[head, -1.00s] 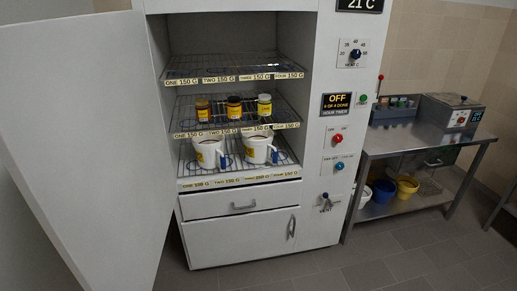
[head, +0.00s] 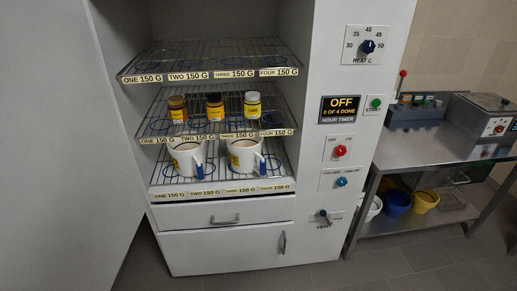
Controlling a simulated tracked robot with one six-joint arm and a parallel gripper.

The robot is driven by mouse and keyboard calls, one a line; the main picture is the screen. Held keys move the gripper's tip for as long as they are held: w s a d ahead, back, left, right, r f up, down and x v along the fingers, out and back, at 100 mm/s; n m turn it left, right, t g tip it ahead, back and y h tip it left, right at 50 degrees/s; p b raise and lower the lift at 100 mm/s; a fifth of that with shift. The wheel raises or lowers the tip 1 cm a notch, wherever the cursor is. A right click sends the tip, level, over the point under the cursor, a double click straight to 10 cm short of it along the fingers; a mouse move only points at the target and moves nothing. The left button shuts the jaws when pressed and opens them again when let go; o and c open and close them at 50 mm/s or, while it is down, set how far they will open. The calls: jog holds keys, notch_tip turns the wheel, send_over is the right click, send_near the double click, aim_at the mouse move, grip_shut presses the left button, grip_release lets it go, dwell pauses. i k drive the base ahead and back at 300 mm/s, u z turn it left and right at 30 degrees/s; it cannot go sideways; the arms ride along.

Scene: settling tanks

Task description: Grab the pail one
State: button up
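My gripper is not in view. Three small yellow-labelled jars stand on the middle rack of the open cabinet. The left jar (head: 178,109) and the middle jar (head: 215,107) are dark amber, the middle one with a dark cap. The right jar (head: 252,106) is paler. Two white jugs (head: 186,160) (head: 245,157) with blue-marked handles and yellow labels stand on the bottom rack. Bucket-like tubs sit under the steel bench at right: a white one (head: 374,208), partly hidden, a blue one (head: 396,203) and a yellow one (head: 425,201).
The racks carry labels ONE to FOUR, 150 G. The top rack (head: 210,58) is empty. The cabinet door (head: 50,140) stands open at left. The control panel (head: 350,140) has knobs and an OFF display. The bench (head: 420,150) holds a grey box and a lidded bath.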

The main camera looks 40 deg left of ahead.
aim_at(244, 153)
jog(key=z, duration=0.05)
jog(key=i, duration=2.15)
jog(key=u, duration=3.8)
